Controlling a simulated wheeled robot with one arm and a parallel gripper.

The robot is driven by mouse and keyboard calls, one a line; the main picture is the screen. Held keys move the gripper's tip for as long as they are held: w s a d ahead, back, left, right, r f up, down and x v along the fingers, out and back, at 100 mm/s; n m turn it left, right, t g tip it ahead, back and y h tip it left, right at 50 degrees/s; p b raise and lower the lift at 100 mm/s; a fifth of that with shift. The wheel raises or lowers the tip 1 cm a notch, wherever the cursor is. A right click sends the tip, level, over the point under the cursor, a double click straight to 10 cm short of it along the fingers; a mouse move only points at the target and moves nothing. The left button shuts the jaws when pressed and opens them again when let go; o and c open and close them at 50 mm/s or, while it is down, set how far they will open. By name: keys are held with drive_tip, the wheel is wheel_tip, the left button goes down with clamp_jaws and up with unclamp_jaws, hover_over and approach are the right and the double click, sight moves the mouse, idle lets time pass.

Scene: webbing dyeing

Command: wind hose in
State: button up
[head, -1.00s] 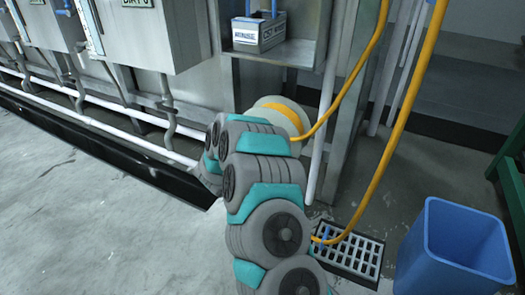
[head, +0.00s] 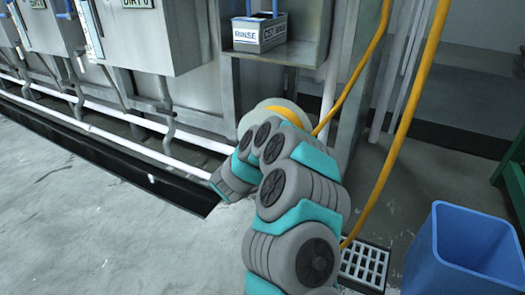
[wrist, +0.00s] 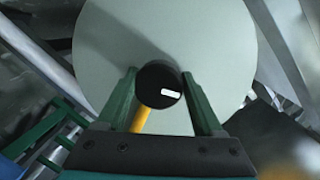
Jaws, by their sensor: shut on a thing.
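The hose reel (head: 292,109) is a pale drum with yellow hose (head: 405,120) wound on it, low on the steel frame. One strand runs up from the reel past the top edge; another hangs down to the floor drain, its lower end hidden behind my arm. In the wrist view the reel's round pale face (wrist: 215,40) fills the middle, with a black knob (wrist: 155,80) in front of it. My gripper (wrist: 160,76) has its green fingers shut on the knob. In the head view my arm hides the gripper.
A blue bin (head: 460,262) stands at the lower right beside the drain grate (head: 365,265). A box labelled RINSE (head: 259,34) sits on a shelf above the reel. White pipes (head: 130,118) and a dark floor channel run along the left. The left floor is clear.

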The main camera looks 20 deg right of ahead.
drive_tip(key=shift+s+d+f, duration=0.1)
drive_tip(key=shift+d+f, duration=0.05)
idle(0.3)
drive_tip(key=o, duration=1.3)
drive_tip(key=shift+o, duration=0.2)
drive_tip(key=p+v, duration=0.1)
drive_tip(key=v, duration=0.6)
drive_tip(key=shift+s+a, duration=0.25)
drive_tip(key=shift+a, duration=0.1)
